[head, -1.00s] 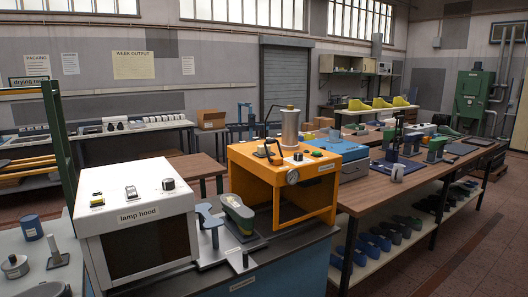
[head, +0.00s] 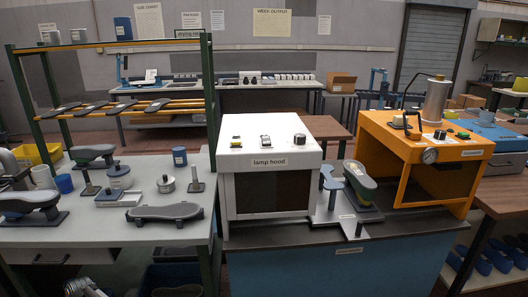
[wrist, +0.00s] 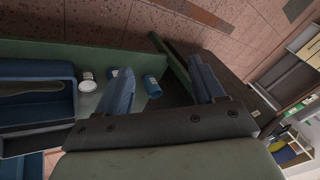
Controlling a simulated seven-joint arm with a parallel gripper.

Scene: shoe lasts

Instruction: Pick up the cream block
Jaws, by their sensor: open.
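I cannot make out a cream block for certain in either view. My gripper (wrist: 162,88) shows in the wrist view with its two blue-grey fingers spread apart and nothing held between them. Beyond the fingers, a blue can (wrist: 152,87) and a small white-topped jar (wrist: 86,80) stand on a green surface, apart from the gripper.
A grey bench (head: 120,238) on the left holds shoe lasts, tools and a yellow bin (head: 36,154). A green-posted rack (head: 210,100) rises behind it. A white lamp hood (head: 268,190) and an orange machine (head: 425,150) stand right. A blue tray (wrist: 35,75) lies left in the wrist view.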

